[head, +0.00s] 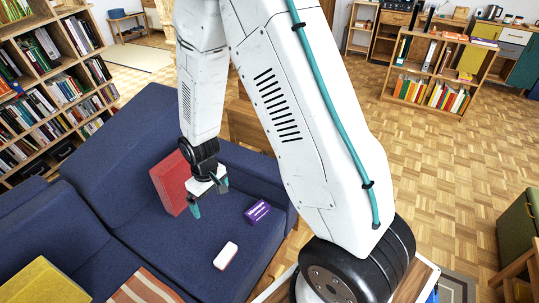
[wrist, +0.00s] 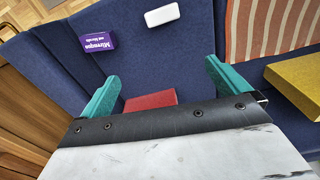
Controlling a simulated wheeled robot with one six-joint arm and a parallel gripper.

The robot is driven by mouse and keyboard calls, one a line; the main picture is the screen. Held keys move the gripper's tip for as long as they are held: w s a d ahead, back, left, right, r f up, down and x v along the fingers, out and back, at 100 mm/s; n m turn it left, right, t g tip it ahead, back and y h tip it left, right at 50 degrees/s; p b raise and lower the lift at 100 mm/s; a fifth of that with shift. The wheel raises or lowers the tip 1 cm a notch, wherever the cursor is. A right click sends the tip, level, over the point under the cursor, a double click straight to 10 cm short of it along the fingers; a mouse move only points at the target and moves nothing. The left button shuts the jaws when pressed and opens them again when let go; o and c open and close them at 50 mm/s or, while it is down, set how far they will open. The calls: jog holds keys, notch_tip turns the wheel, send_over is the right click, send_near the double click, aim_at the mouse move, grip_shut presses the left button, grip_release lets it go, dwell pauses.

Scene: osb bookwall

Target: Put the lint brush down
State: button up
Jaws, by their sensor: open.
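A small white oblong with a reddish edge (head: 226,256), which I take to be the lint brush, lies flat on the blue sofa seat (head: 185,250). In the wrist view the white oblong (wrist: 162,15) is at the top, beyond my fingertips and apart from them. My gripper (head: 208,198) is open above the seat, with its teal fingers spread and nothing held between them. In the wrist view the open gripper (wrist: 162,76) has bare blue fabric between its tips.
A red block (head: 172,183) stands close behind my gripper, partly hidden by it. A purple box (head: 257,211) with white lettering lies to the right. A striped orange cushion (head: 145,288) and a yellow item (head: 45,282) are at the front left. Seat around the white oblong is clear.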

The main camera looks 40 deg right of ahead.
jog(key=s+d+r+m, duration=0.1)
jog(key=s+r, duration=0.3)
jog(key=r, duration=0.6)
jog(key=s+r, duration=0.4)
jog(key=r, duration=0.6)
jog(key=s+r, duration=0.5)
jog(key=s, duration=0.3)
jog(key=s+d+r+m, duration=0.1)
jog(key=s+r, duration=0.5)
jog(key=s, duration=0.2)
jog(key=shift+s+d+r+m+t, duration=0.2)
jog(key=shift+s+m+t, duration=0.1)
jog(key=shift+t, duration=0.1)
